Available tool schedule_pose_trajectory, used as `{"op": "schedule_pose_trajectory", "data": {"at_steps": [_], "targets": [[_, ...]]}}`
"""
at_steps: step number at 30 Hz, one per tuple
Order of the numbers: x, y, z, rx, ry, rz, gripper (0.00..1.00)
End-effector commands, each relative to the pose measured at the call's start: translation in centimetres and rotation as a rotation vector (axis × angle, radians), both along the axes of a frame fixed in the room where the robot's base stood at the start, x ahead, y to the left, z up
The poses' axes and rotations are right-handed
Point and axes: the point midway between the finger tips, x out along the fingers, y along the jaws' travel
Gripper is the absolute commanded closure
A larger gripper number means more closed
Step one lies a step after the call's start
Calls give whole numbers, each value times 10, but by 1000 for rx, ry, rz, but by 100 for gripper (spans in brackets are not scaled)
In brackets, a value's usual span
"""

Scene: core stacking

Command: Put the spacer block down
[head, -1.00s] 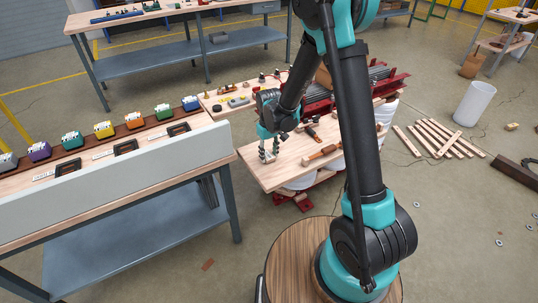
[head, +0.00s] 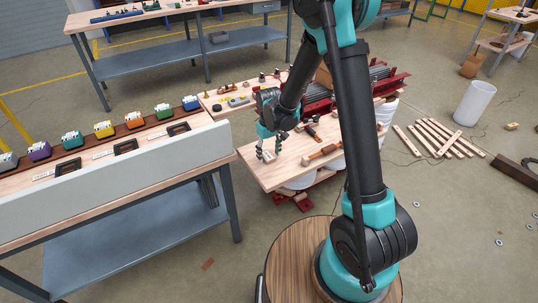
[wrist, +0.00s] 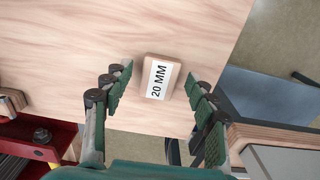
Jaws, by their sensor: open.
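The spacer block (wrist: 158,78) is a small light wooden block with a white label reading "20 MM". In the wrist view it rests on the light wooden tabletop (wrist: 190,25), between my fingertips, with a gap on both sides. In the head view the block (head: 268,156) is small, near the left part of the wooden table. My gripper (wrist: 158,88) is open and its green-padded fingers touch nothing. In the head view my gripper (head: 267,153) is low over the table.
A hammer-like tool with a wooden handle (head: 322,154) lies to the right on the same table. Red metal frames (head: 318,106) stand behind it. A bench with several coloured units (head: 104,129) is at the left. Bare tabletop surrounds the block.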

Motion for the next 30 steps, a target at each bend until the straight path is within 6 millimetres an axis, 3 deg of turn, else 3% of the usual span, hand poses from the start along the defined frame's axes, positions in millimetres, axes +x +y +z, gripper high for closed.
{"op": "schedule_pose_trajectory", "data": {"at_steps": [18, 26, 30], "targets": [[0, 0, 103, 0, 0, 0, 42], [0, 0, 115, 0, 0, 0, 42], [-5, -14, 119, 6, -13, -26, 42]]}}
